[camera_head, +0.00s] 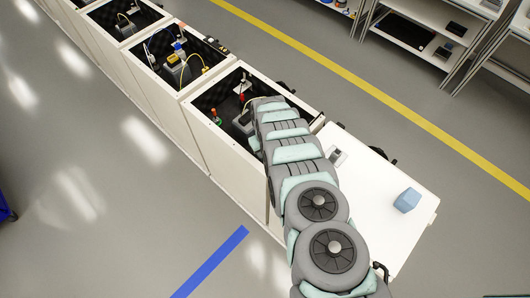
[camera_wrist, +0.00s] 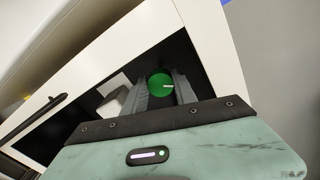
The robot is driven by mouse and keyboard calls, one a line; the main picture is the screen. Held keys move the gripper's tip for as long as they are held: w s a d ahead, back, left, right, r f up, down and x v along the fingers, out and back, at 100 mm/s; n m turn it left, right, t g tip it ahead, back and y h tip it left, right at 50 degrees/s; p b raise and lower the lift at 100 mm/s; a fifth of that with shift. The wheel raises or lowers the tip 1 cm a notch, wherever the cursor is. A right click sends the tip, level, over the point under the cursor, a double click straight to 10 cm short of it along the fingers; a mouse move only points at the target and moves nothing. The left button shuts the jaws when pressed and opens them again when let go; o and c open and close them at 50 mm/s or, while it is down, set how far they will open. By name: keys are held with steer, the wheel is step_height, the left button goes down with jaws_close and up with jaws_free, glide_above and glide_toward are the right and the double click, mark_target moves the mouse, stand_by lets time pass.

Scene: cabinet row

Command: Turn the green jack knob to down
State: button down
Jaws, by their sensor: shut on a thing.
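The green jack knob (camera_wrist: 159,84) is a round green disc with a short white mark pointing to the right in the wrist view. My gripper (camera_wrist: 161,92) has its two grey fingers on either side of the knob and is shut on it. In the head view my arm reaches down into the nearest open cabinet (camera_head: 196,122) and covers the gripper and the knob.
In the head view, a small red-topped part (camera_head: 241,97) and an orange-and-green part (camera_head: 215,115) stand inside the same cabinet. A white block (camera_wrist: 112,103) is left of the fingers in the wrist view. A blue block (camera_head: 407,200) lies on the white top at right.

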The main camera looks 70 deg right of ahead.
steer(key=n, duration=0.6)
steer(key=shift+p, duration=0.35)
steer(key=shift+d+n, duration=0.1)
steer(key=shift+n, duration=0.3)
steer(key=c, duration=1)
jaws_free()
steer(key=shift+r, duration=0.1)
step_height(320, 180, up, 11)
steer(key=shift+p, duration=0.4)
